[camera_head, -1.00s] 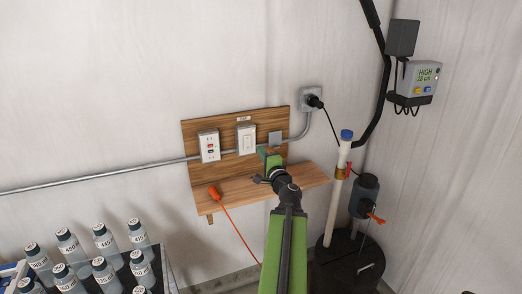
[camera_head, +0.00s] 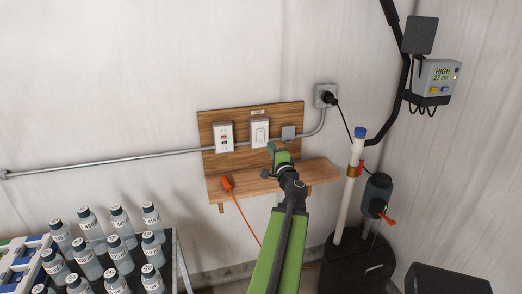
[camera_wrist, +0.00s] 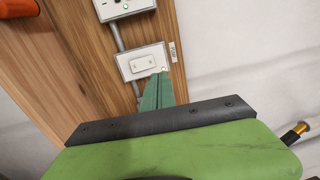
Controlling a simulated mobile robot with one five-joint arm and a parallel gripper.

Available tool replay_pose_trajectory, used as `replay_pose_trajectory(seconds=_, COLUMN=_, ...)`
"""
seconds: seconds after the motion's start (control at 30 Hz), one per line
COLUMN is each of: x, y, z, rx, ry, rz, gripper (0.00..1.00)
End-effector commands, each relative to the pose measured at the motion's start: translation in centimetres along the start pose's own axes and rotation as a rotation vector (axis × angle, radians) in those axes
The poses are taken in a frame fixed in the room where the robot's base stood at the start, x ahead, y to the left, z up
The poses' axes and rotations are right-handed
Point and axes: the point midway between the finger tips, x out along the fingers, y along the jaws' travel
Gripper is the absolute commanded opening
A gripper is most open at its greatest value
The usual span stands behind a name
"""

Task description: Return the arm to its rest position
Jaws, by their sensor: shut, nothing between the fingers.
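My gripper (camera_head: 271,147) is at the end of my green arm, in front of the wooden board (camera_head: 208,125) on the wall. Its green fingers are shut together and empty. In the wrist view my gripper (camera_wrist: 161,74) points at the lower edge of a white rocker switch plate (camera_wrist: 129,66). The fingertips overlap the plate in the picture; whether they touch it I cannot tell. The switch (camera_head: 260,132) also shows in the head view, just left of the fingertips. My arm is stretched forward over the small wooden shelf (camera_head: 322,171).
A red-buttoned outlet (camera_head: 223,136) is left of the switch. An orange plug (camera_head: 226,184) hangs at the shelf edge. A white pipe (camera_head: 347,195) and black sump lid (camera_head: 345,262) stand right. Several labelled bottles (camera_head: 121,250) fill the lower left. A display box (camera_head: 436,82) hangs upper right.

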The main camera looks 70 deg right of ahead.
Motion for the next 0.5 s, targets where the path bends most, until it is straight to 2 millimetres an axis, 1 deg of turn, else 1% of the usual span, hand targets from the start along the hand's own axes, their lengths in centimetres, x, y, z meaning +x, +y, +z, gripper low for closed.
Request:
replay_pose_trajectory(seconds=0.03, x=-0.1, y=0.0, z=-0.5, rx=-0.001, ry=0.006, rz=0.000, gripper=0.00)
replay_pose_trajectory(seconds=0.1, x=-0.2, y=0.0, z=-1.0, rx=-0.001, ry=0.012, rz=0.000, gripper=0.00)
replay_pose_trajectory(seconds=0.2, x=-0.2, y=0.0, z=-1.3, rx=-0.002, ry=0.016, rz=0.000, gripper=0.00)
replay_pose_trajectory(seconds=0.5, x=-0.2, y=0.0, z=-1.6, rx=-0.002, ry=0.019, rz=0.000, gripper=0.00)
